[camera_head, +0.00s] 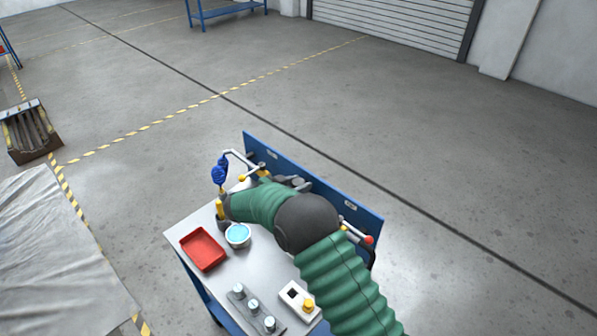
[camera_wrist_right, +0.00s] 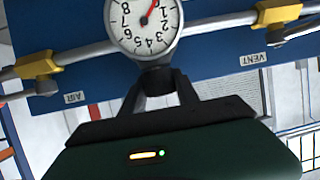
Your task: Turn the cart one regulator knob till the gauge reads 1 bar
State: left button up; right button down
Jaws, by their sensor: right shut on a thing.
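The round white gauge (camera_wrist_right: 143,24) shows at the top of the right wrist view, with its numerals upside down. Its red needle points up and right, close to the 1; the exact reading is hard to tell because the top of the dial is cut off. My right gripper (camera_wrist_right: 158,86) is shut on the dark regulator knob (camera_wrist_right: 157,78) just below the gauge in that view. In the head view my right arm reaches over the cart (camera_head: 181,235) and hides the knob, gauge face and fingertips. My left gripper is not in view.
A blue panel (camera_head: 335,188) stands along the cart's far side. A pipe with yellow fittings (camera_wrist_right: 276,12) crosses it.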

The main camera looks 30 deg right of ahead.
jog(key=shift+m+g, duration=0.5)
jog(key=shift+f+m+g+h, duration=0.25)
jog(key=shift+m+g+h, duration=0.25)
jog(key=shift+m+g, duration=0.25)
jog(key=shift+m+g+b, duration=0.65)
jog(key=shift+g+b, duration=0.05)
jog(key=shift+g, duration=0.15)
jog(key=shift+r, duration=0.15)
jog(key=c, duration=1.2)
grip_release()
jog(key=shift+w+a, duration=0.1)
jog(key=shift+w, duration=0.05)
